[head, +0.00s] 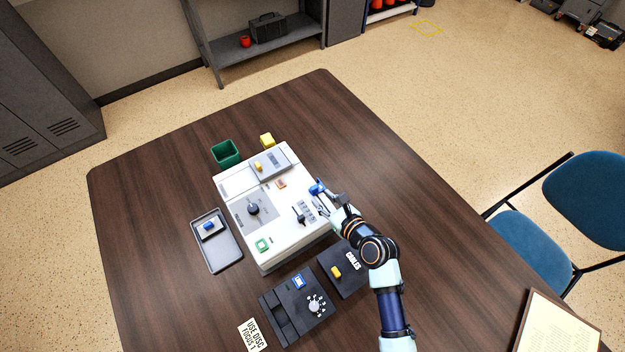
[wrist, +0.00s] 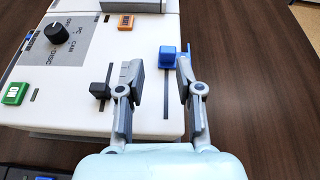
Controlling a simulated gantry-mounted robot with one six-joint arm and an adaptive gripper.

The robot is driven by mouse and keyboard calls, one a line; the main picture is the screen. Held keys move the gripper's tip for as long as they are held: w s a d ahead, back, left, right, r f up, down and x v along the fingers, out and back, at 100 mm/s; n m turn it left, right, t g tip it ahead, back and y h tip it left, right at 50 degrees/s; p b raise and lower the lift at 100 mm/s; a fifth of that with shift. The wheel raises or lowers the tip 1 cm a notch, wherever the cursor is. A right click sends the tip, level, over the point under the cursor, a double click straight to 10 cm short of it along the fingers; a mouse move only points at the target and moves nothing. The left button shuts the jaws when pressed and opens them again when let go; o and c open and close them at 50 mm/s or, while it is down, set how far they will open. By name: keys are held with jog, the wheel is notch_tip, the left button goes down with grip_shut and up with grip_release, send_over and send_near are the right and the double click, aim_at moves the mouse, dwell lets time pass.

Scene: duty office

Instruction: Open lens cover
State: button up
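A white console (head: 290,235) stands on the table. No part is marked as a lens cover; a grey panel with a yellow knob (head: 258,166) lies at its far end. A blue slider knob (wrist: 167,56) sits at the far end of a dark slot near the console's right edge; it also shows in the head view (head: 316,188). My gripper (wrist: 158,70) is open over that slot. The blue knob shows between and slightly beyond the fingertips, close to the right finger; contact cannot be told. A black slider knob (wrist: 100,90) is left of the left finger.
The console also has a black rotary knob (wrist: 56,33), a green button (wrist: 15,93) and an orange switch (wrist: 126,22). A grey tray (head: 222,252), green bin (head: 225,153), yellow block (head: 267,140) and black boxes (head: 290,318) surround it.

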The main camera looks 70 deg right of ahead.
aim_at(314, 188)
jog(key=shift+s+d+f+m, duration=0.2)
jog(key=shift+s+d+m, duration=0.2)
jog(key=shift+m, duration=0.2)
jog(key=b+x, duration=0.2)
jog(key=x, duration=0.4)
jog(key=shift+w+d+f, duration=0.1)
jog(key=shift+w+d, duration=0.05)
jog(key=shift+w, duration=0.05)
jog(key=shift+w+d+f+b, duration=0.15)
jog(key=shift+w+d+b, duration=0.2)
jog(key=shift+w, duration=0.15)
grip_shut()
